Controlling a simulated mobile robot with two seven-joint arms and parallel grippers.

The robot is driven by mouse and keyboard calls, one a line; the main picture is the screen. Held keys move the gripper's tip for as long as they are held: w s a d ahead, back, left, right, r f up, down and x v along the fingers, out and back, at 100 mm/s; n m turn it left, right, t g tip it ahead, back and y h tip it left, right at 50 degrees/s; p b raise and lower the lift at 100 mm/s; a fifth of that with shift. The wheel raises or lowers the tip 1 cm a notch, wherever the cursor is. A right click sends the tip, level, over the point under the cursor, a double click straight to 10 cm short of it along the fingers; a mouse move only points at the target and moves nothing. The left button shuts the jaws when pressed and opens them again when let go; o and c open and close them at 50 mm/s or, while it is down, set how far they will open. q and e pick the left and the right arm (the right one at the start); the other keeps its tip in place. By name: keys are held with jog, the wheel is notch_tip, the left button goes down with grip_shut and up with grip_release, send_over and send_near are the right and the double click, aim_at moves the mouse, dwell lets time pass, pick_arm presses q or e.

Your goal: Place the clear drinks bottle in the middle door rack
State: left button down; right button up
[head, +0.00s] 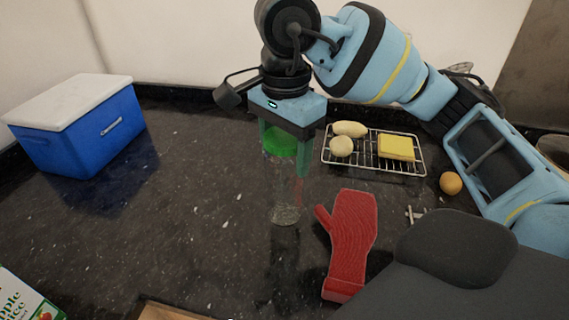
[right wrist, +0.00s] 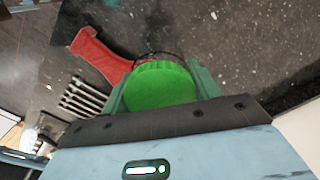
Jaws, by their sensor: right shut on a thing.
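The clear drinks bottle (head: 286,200) is upright below my right gripper in the head view, see-through against the dark counter. Its green cap (right wrist: 158,88) sits between the fingers in the right wrist view. My right gripper (head: 285,152) points down and is shut on the bottle at its cap end. I cannot tell whether the bottle's base touches the counter. The middle door rack does not show in either view. My left gripper is not in view.
A red oven mitt (head: 352,238) lies just right of the bottle. A wire rack (head: 370,163) holds a yellow block and pale round items. An orange fruit (head: 450,183) lies further right. A blue cooler (head: 75,125) and a juice carton (head: 25,298) are left. The counter (head: 190,200) between is clear.

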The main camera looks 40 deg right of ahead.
notch_tip(320, 180, down, 3)
jog(key=shift+f, duration=0.15)
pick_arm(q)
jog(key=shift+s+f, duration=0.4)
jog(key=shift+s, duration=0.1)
pick_arm(e)
jog(key=shift+a, duration=0.1)
pick_arm(q)
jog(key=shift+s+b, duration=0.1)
jog(key=shift+b, duration=0.2)
pick_arm(e)
jog(key=shift+f, duration=0.2)
jog(key=o, duration=1.7)
jog(key=shift+s, duration=0.1)
jog(key=shift+r, duration=0.1)
